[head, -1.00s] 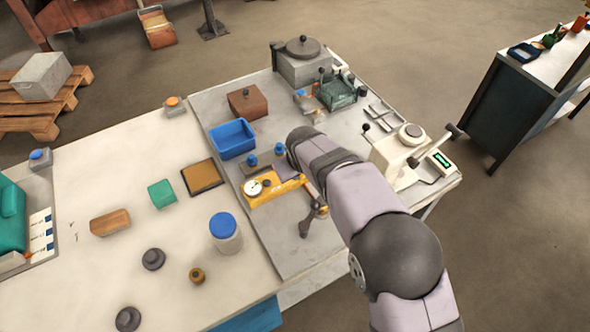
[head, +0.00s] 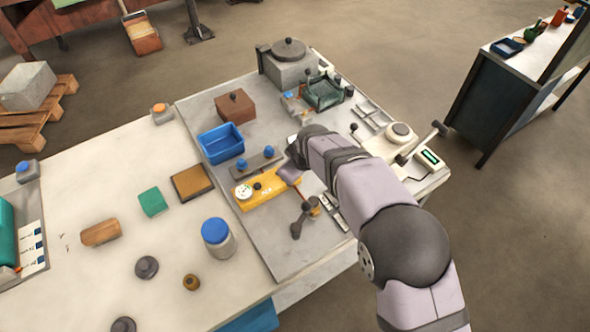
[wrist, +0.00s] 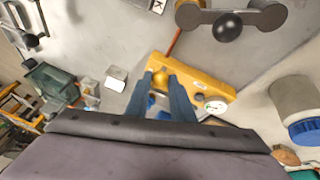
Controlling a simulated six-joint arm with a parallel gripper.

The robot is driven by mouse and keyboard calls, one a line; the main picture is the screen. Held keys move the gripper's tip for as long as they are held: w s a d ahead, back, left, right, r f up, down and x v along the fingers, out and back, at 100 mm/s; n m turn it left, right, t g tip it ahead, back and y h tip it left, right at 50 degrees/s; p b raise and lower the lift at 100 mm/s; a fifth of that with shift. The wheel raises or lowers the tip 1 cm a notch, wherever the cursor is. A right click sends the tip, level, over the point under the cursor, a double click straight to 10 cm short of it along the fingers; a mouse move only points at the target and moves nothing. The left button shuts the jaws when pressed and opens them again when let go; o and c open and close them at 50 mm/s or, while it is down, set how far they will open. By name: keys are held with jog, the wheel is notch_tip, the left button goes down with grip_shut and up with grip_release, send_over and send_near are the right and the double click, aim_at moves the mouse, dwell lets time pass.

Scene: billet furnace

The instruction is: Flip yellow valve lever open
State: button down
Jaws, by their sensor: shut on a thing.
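The yellow valve block (head: 266,188) with a round white gauge (head: 243,191) lies on the grey bench plate. It also shows in the wrist view (wrist: 200,84). My gripper (head: 293,177) is at the block's right end in the head view. In the wrist view my gripper's two dark fingers (wrist: 160,78) reach down at the gauge-free end of the block, on either side of a yellow rounded part (wrist: 159,74), and are shut on it. This part looks like the valve lever; its shape and angle are mostly hidden by the fingers.
A grey handle with a dark ball (wrist: 228,27) stands close to the block. A thin red rod (wrist: 174,42) runs from the block's end. A blue bin (head: 221,143), a grey strip with blue knobs (head: 257,164) and a blue-lidded jar (head: 216,236) are nearby.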

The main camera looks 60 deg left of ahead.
jog(key=c, duration=1.5)
grip_release()
jog(key=shift+c, duration=0.2)
jog(key=b+v, duration=0.3)
jog(key=v, duration=0.4)
jog(key=shift+d+r, duration=0.1)
